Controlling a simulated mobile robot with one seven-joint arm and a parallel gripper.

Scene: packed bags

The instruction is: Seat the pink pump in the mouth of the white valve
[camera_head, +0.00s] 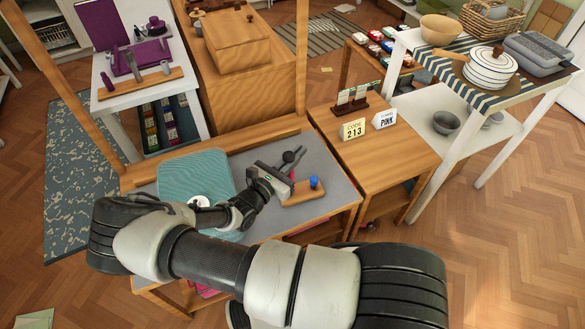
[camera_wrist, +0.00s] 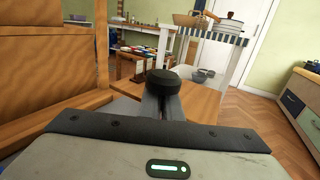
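The pink pump (camera_head: 292,175) shows as a small strip of pink beside my gripper (camera_head: 291,161), over the far edge of a small wooden block. A round black knob (camera_wrist: 163,82) at my fingertips in the wrist view looks like its top. My fingers run close together beneath that knob and appear shut on the pump; the contact itself is hidden. I cannot tell whether the pump touches the block. The white valve (camera_head: 197,201) looks like a white ring with a dark centre. It lies on a teal mat (camera_head: 180,168), left of my gripper and partly behind my arm.
The wooden block (camera_head: 302,196) carries a blue piece (camera_head: 314,183). The grey worktop (camera_head: 255,155) is clear behind my gripper. A wooden side table (camera_head: 395,155) on the right holds cards reading "213" and "PINK". A wooden ledge (camera_head: 222,150) borders the worktop's back.

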